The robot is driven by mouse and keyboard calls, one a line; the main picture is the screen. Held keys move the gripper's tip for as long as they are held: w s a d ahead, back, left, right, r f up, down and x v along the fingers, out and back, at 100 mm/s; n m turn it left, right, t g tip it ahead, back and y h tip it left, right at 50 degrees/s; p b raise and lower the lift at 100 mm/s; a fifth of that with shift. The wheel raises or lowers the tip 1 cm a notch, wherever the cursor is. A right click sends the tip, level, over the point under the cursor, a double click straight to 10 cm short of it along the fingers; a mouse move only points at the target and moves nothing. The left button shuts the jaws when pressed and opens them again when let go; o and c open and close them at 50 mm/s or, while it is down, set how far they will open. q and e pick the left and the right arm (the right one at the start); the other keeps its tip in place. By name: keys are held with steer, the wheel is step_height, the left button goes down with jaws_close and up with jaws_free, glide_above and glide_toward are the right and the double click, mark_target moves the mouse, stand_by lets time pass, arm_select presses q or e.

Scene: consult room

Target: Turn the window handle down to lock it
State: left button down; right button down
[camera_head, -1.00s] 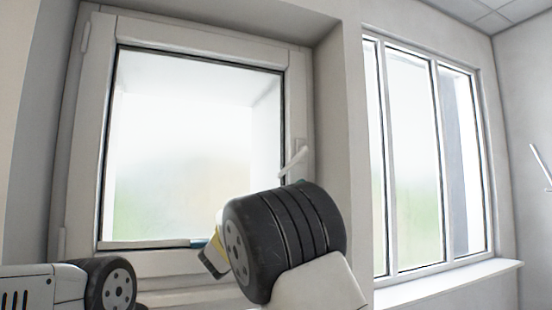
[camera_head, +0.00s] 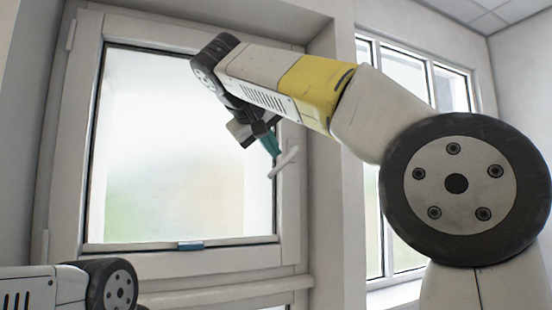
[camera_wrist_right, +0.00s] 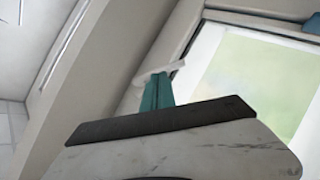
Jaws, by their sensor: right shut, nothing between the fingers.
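The white window handle (camera_head: 283,163) sits on the right side of the closed window's frame (camera_head: 289,215). Its lever slants down to the left. My right gripper (camera_head: 272,147) reaches in from the right, with its teal fingers shut and empty. The fingertips are at the upper part of the lever; I cannot tell if they touch it. In the right wrist view the handle (camera_wrist_right: 160,71) lies just beyond the teal fingertips (camera_wrist_right: 158,80), which hide part of it. My left gripper is out of view; only part of my left arm shows at lower left.
A blue piece (camera_head: 190,245) sits on the lower edge of the window frame. The wall's corner (camera_head: 333,200) stands just right of the window. A second window (camera_head: 405,70) is farther right, partly behind my right arm.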

steer(key=s+a+r+n+y, duration=0.2)
steer(key=s+r+n+y, duration=0.2)
steer(key=s+r, duration=0.1)
glide_toward(279, 165)
steer(key=w+a, duration=0.3)
steer(key=w, duration=0.2)
steer(key=d+f, duration=0.1)
steer(key=w+d+f, duration=0.1)
steer(key=f, duration=0.1)
steer(key=shift+w+t, duration=0.1)
steer(key=shift+t, duration=0.3)
steer(key=shift+f, duration=0.1)
